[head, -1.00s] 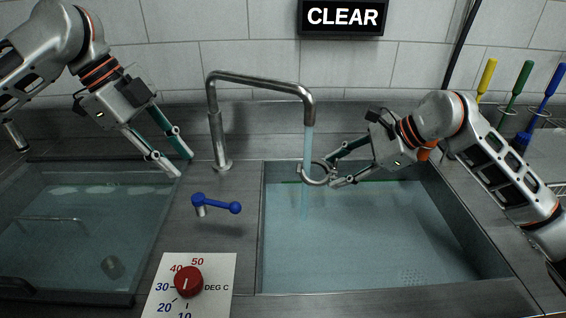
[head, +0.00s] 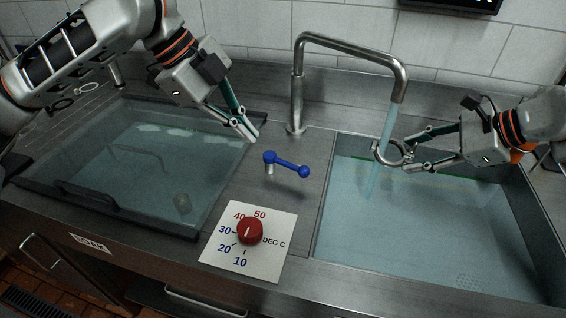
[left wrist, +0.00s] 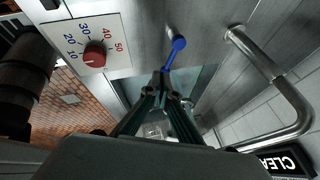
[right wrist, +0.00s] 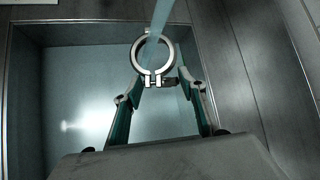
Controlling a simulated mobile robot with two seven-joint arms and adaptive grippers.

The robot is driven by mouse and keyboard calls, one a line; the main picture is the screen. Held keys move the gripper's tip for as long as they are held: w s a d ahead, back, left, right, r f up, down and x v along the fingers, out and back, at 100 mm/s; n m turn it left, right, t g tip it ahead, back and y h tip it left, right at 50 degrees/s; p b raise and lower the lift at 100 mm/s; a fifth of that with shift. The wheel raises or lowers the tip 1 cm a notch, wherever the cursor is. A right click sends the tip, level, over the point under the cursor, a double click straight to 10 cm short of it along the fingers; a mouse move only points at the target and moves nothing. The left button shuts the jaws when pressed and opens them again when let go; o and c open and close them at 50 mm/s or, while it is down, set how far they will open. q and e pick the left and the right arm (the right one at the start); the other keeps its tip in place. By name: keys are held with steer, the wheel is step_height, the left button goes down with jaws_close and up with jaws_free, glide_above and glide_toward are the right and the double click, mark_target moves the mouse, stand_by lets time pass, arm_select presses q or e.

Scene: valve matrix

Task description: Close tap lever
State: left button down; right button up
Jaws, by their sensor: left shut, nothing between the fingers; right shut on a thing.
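The blue tap lever (head: 287,163) stands on the steel deck between the two basins, its arm pointing right from the pivot. The tap (head: 297,85) runs a stream of water (head: 387,125) into the right basin. My left gripper (head: 253,137) is shut and empty, just above and left of the lever's pivot. In the left wrist view the blue lever (left wrist: 174,56) shows just beyond the fingertips; I cannot tell whether they touch. My right gripper (head: 408,154) is shut on a metal ring (head: 378,152), held around or beside the stream. The ring also shows in the right wrist view (right wrist: 135,58).
A red temperature dial (head: 250,231) on a white plate is in front of the lever. The left basin has a clear cover (head: 110,165). The right basin (head: 430,235) holds water. The spout arches over the deck behind the lever.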

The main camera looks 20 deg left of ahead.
mark_target(292, 166)
arm_select(q)
steer(key=shift+t+h, duration=0.3)
steer(key=shift+t, duration=0.4)
steer(key=d+f, duration=0.1)
steer(key=f, duration=0.1)
steer(key=s+d+f, duration=0.1)
steer(key=d+f, duration=0.1)
steer(key=f, duration=0.1)
steer(key=d+f, duration=0.1)
steer(key=f, duration=0.2)
steer(key=shift+s+d+f, duration=0.1)
steer(key=shift+s+d, duration=0.15)
steer(key=w, duration=0.1)
steer(key=w+d+f, duration=0.1)
steer(key=w, duration=0.1)
steer(key=shift+d+f, duration=0.1)
steer(key=shift+f, duration=0.05)
steer(key=shift+w+d+f, duration=0.15)
steer(key=shift+w, duration=0.45)
steer(key=shift+n, duration=0.4)
steer(key=shift+w+d+n+t+y, duration=0.4)
steer(key=shift+n+t+y, duration=0.1)
steer(key=shift+n, duration=0.3)
steer(key=shift+w+d+n, duration=0.2)
steer(key=shift+w+n, duration=0.1)
